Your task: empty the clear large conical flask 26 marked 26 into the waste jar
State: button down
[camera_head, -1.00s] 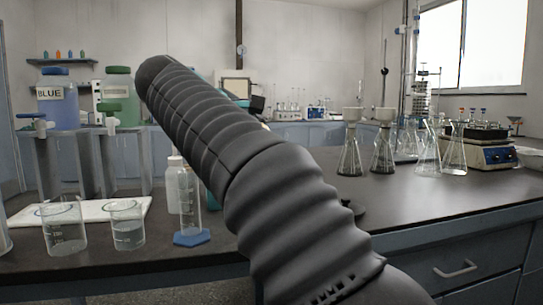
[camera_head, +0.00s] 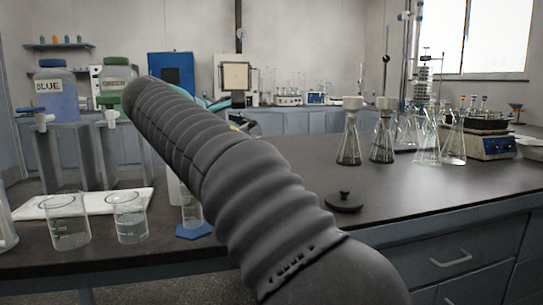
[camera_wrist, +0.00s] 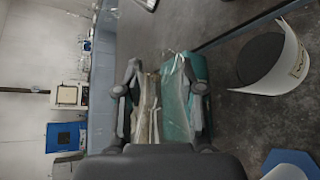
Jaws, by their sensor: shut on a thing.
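My gripper (camera_wrist: 158,88) is in the wrist view, its two dark fingers closed on a clear glass thing (camera_wrist: 148,108), which looks like the conical flask. Its mark 26 cannot be read, and its contents cannot be made out. In the head view my arm hides the gripper and what it holds. A white open container (camera_wrist: 298,62) with a dark inside and a label stands at the right of the wrist view, apart from the gripper. I cannot tell whether it is the waste jar.
In the head view, two beakers (camera_head: 67,228) and a blue-footed cylinder (camera_head: 192,229) stand at the front left. A black knobbed lid (camera_head: 343,203) lies mid-bench. Funnel-topped flasks (camera_head: 349,142) and clear flasks (camera_head: 427,148) stand right. The front right benchtop is clear.

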aim_at(246, 125)
jog(key=shift+w+r+n+h+p, duration=0.1)
jog(key=shift+r+n+h+p, duration=0.35)
jog(key=shift+r+p, duration=1.6)
jog(key=shift+a+f+n+p, duration=0.1)
jog(key=shift+f+n+p, duration=0.4)
jog(key=shift+p, duration=0.3)
jog(key=shift+f+n+h+b, duration=0.25)
jog(key=shift+f+n+b, duration=0.1)
jog(key=shift+f, duration=0.05)
jog(key=shift+w+a+r+n+h, duration=0.2)
jog(key=shift+r+n+h, duration=0.1)
jog(key=shift+r+n, duration=0.2)
jog(key=shift+w+a+r+n+g, duration=0.1)
jog(key=shift+w+a+n+g, duration=0.05)
jog(key=shift+a+n+g, duration=0.15)
jog(key=shift+w+a+r+n+h, duration=0.3)
jog(key=shift+w+a+n+h, duration=0.2)
jog(key=shift+a+n+h, duration=0.25)
jog(key=shift+w+a+n+h, duration=0.35)
jog(key=shift+w+a+n, duration=0.25)
jog(key=shift+n, duration=0.45)
jog(key=shift+w+a+r+n+t+h, duration=0.3)
jog(key=shift+a+r+n+t+h, duration=0.15)
jog(key=shift+a+n, duration=0.45)
jog(key=shift+d+r, duration=0.1)
jog(key=shift+d, duration=0.05)
